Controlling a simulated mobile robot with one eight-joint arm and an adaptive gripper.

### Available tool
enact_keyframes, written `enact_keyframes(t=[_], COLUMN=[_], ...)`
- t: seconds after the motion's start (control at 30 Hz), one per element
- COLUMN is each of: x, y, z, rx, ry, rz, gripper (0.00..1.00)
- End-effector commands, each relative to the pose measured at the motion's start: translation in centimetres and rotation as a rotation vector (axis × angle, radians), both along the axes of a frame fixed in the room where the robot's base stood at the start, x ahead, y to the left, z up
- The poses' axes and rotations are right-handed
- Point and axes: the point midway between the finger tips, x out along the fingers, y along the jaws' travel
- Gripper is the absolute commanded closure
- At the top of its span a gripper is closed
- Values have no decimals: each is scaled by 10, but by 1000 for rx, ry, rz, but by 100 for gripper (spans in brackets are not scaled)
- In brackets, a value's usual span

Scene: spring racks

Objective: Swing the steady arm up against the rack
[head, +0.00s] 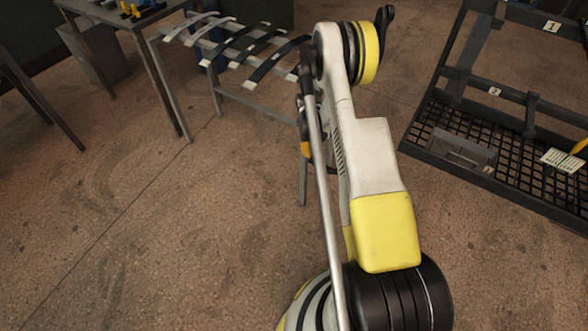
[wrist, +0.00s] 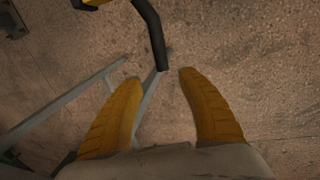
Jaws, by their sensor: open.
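In the wrist view my gripper (wrist: 158,76) is open, with its two orange fingers spread and nothing held. A black bent bar (wrist: 152,32), which may be the steady arm, comes down from the top edge and ends about level with the fingertips, in line with the gap. I cannot tell whether it touches them. A grey metal frame (wrist: 65,103) runs below and left of it. In the head view a grey-legged rack (head: 260,106) holds several black and pale curved strips (head: 262,62). My arm covers its right end, and my gripper is mostly hidden there.
A dark rack with a mesh base (head: 520,185) and numbered tags stands at right. A table (head: 105,14) with small yellow and blue items stands at upper left. In the wrist view a yellow and black part (wrist: 92,3) shows at the top. The floor at lower left is clear.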

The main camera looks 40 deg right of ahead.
Motion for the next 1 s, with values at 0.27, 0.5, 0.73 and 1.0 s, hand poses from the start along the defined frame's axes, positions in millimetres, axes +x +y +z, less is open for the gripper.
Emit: enact_keyframes(t=[0.27,0.5,0.73,1.0], x=[-1,3,5,5], y=[-8,-16,-21,-22], z=[-38,-86,-111,-114], rx=[0,1,0,0], ry=[7,6,6,6], rz=[2,2,2,2], gripper=[54,54,54,54])
